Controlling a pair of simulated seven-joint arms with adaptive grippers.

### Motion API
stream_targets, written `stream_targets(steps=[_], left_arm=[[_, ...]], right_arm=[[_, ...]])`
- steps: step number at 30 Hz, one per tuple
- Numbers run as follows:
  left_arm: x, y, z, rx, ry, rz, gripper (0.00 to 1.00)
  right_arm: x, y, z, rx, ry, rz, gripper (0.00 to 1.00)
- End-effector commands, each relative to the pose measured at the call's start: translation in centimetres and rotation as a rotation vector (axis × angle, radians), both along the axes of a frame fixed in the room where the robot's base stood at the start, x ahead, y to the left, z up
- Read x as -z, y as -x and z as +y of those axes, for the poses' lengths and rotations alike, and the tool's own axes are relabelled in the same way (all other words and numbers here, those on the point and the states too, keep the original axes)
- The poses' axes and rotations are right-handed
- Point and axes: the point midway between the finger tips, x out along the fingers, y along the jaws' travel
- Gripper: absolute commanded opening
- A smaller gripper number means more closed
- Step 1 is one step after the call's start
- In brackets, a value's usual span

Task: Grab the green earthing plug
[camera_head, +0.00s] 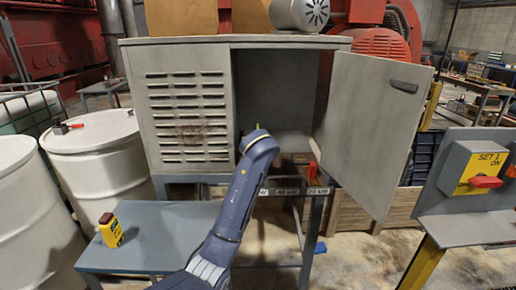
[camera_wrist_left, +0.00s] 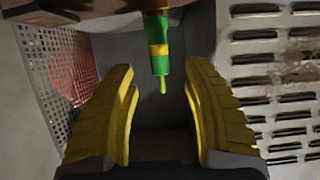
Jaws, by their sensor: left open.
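The green earthing plug (camera_wrist_left: 157,28) shows at the top middle of the left wrist view. It is green with a yellow band and a thin tip toward the bottom of the picture. My left gripper (camera_wrist_left: 161,76) is open, with a yellow finger on each side of the plug's lower end. A gap shows on both sides, and nothing is held. The plug's upper end runs out of the picture. My right gripper is not in view.
The cabinet door (camera_head: 372,130) stands open to the right. A slotted panel (camera_wrist_left: 275,85) lies close to the right finger. A blue-grey table (camera_head: 165,225) holds a yellow device (camera_head: 110,230). White drums (camera_head: 95,150) stand left; a switch box (camera_head: 475,168) stands right.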

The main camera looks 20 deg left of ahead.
Motion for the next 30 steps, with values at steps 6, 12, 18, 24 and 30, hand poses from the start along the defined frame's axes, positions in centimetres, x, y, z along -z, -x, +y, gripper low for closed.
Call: stream_targets(steps=[6,12,18,24,30], left_arm=[[0.7,-1.5,0.5,-0.001,-0.001,0.001,0.5],[1.0,-2.2,0.7,-0.001,-0.002,0.001,0.5],[2.0,-4.3,1.4,-0.002,-0.003,0.001,0.5],[2.7,-5.8,1.7,0.0,0.0,0.0,0.5],[2.8,-6.2,1.8,0.001,0.0,0.0,0.5]], right_arm=[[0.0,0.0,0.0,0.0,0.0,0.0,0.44],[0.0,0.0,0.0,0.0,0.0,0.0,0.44],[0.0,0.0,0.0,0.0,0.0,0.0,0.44],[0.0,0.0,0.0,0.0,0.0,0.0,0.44],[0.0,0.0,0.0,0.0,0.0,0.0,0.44]])
